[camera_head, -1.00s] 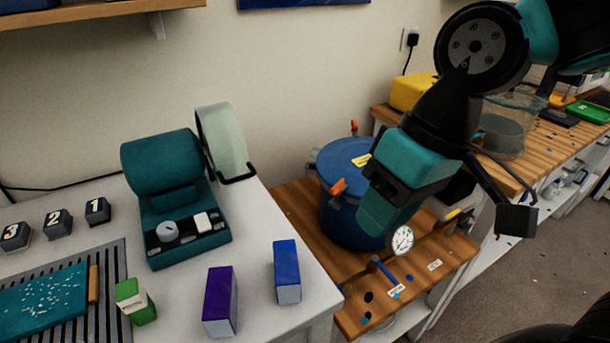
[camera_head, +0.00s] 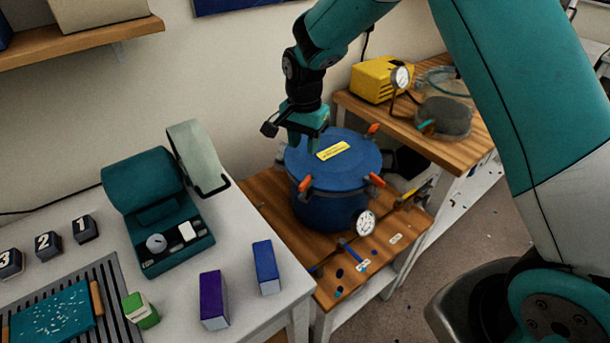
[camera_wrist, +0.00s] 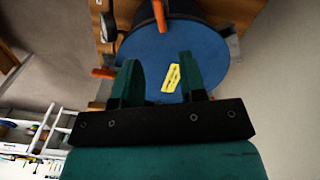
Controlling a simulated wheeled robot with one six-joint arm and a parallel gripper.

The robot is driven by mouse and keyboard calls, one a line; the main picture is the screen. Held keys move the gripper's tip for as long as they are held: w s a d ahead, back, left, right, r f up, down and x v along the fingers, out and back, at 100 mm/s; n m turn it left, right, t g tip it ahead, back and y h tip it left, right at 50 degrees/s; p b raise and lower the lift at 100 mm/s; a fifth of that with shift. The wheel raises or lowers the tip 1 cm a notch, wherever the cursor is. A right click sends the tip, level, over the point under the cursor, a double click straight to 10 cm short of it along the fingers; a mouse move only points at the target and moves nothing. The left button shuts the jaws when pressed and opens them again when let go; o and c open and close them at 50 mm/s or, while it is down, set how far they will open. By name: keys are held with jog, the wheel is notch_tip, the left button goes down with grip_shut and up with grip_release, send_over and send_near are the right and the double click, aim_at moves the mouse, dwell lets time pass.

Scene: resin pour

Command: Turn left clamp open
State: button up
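The blue pressure pot (camera_head: 340,207) stands on the wooden stand, its round lid (camera_head: 350,165) bearing a yellow label (camera_head: 333,150). Three orange clamp handles show at the rim in the head view: front left (camera_head: 305,184), front right (camera_head: 376,180) and back right (camera_head: 373,128). My gripper (camera_head: 300,146) is above the back-left part of the lid and hides the rim there. In the wrist view, my gripper (camera_wrist: 159,62) is open and empty, its teal fingers apart over the lid. Two orange handles show there, at the top (camera_wrist: 159,15) and left (camera_wrist: 103,72). Contact cannot be told.
A pressure gauge (camera_head: 364,222) sticks out at the pot's front. A yellow pump (camera_head: 378,82) and a clear chamber (camera_head: 443,116) stand on the bench behind right. The white table (camera_head: 185,290) at left holds a teal machine (camera_head: 158,205) and small boxes. Wall close behind the pot.

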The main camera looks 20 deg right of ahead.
aim_at(305, 181)
notch_tip(305, 181, down, 12)
jog(key=p, duration=0.2)
jog(key=shift+p, duration=0.35)
jog(key=shift+c, duration=0.4)
grip_shut()
